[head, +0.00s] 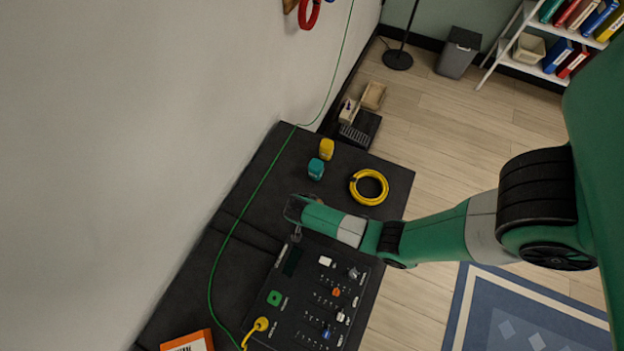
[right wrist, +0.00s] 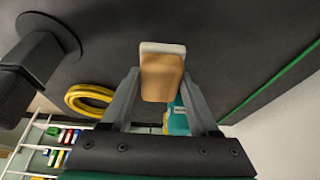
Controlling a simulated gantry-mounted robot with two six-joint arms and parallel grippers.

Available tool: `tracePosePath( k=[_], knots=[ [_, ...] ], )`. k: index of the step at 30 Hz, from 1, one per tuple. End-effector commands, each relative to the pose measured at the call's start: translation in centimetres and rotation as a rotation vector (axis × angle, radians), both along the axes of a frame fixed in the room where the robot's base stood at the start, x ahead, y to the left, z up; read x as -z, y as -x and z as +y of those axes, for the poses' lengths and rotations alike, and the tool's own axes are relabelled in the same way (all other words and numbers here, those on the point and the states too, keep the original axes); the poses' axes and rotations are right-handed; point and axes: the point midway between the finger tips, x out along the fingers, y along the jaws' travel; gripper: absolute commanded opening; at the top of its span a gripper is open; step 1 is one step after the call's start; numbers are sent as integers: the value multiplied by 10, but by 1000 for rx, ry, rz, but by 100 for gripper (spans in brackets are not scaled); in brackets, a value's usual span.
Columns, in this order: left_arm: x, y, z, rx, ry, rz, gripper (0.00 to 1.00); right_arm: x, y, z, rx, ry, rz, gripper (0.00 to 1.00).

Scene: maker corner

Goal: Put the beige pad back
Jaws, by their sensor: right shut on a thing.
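My right gripper (head: 294,212) is over the dark bench top, beside the far edge of the black control panel (head: 310,298). In the right wrist view my right gripper (right wrist: 160,88) is shut on a tan block with a pale end, which I take for the beige pad (right wrist: 162,76). The pad sticks out past the fingertips. In the head view the gripper and arm mostly hide it. I cannot tell whether the pad touches the bench. My left gripper is in neither view.
A yellow cable coil (head: 369,187), a teal item (head: 316,169) and a yellow item (head: 326,149) stand on the bench beyond my gripper. A green cable (head: 240,218) runs along the wall side. An orange-and-white box (head: 188,341) lies at the near end.

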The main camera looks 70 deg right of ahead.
Motion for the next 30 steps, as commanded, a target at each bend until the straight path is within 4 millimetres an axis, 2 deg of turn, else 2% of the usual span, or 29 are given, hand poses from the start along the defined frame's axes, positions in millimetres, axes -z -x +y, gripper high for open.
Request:
tracePosePath(
  k=[4, 10, 21, 22, 27, 30],
  knots=[
    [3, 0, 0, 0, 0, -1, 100, 4, -2, -3, 1, 0, -1, 0],
    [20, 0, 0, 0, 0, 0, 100, 36, -3, -5, -1, 0, 2, 0],
    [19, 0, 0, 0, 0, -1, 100, 39, -3, -4, 0, 0, 0, 0],
    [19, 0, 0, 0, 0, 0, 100, 39, -3, -4, 0, 0, 0, 63],
    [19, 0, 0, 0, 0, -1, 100, 39, -3, -4, 0, -1, -1, 91],
    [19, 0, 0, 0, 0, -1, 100, 39, -3, -4, 0, -1, 0, 91]
  ],
)
